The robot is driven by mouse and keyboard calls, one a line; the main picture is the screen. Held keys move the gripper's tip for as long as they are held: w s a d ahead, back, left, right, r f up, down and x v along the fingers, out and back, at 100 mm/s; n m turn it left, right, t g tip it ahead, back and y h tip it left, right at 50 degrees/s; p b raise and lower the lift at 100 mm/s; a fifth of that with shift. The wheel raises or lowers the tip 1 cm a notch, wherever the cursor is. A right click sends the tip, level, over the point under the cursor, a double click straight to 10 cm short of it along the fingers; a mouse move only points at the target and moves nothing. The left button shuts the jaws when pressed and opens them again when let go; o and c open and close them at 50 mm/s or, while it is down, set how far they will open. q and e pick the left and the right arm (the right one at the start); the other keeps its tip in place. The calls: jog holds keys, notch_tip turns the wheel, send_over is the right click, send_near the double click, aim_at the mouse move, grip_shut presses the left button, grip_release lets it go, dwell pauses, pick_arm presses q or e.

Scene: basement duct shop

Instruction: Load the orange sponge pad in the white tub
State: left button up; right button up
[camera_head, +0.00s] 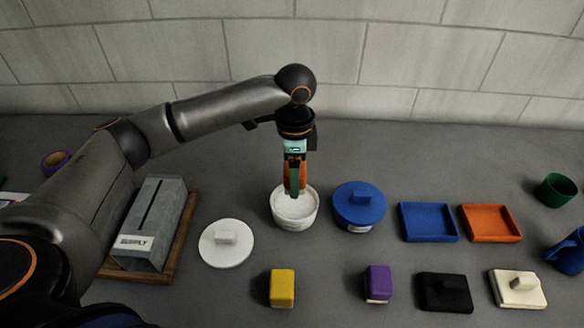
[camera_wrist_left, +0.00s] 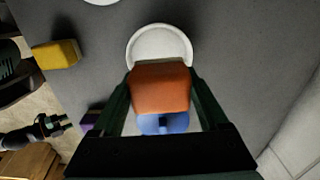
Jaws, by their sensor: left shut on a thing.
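The white tub (camera_head: 295,215) stands open on the grey worktop, and its rim also shows in the left wrist view (camera_wrist_left: 160,32). My left gripper (camera_head: 294,190) points down over the tub, shut on the orange sponge pad (camera_wrist_left: 160,88). In the head view the pad (camera_head: 293,172) shows as a narrow orange strip between the fingers. The fingertips overlap the tub's opening; I cannot tell whether the pad touches the tub. A white round lid (camera_head: 226,245) with a block handle lies left of the tub. My right gripper (camera_wrist_left: 55,126) shows small and dark at the wrist view's left edge.
A blue lidded tub (camera_head: 360,208) stands close right of the white tub, then blue (camera_head: 428,222) and orange (camera_head: 490,223) trays. A grey slotted box (camera_head: 150,225) stands left. Yellow (camera_head: 282,289) and purple (camera_head: 378,282) blocks and black (camera_head: 445,293) and cream (camera_head: 518,292) lids lie in front.

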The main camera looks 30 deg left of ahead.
aim_at(294, 205)
pick_arm(q)
jog(key=shift+f, duration=0.5)
notch_tip(294, 205, down, 4)
jog(key=b, duration=0.4)
jog(key=shift+f, duration=0.25)
jog(key=shift+f+b, duration=0.15)
jog(key=shift+b, duration=0.2)
jog(key=shift+f, duration=0.5)
jog(key=shift+s+f+p, duration=0.15)
jog(key=shift+p, duration=0.6)
dwell(2.6)
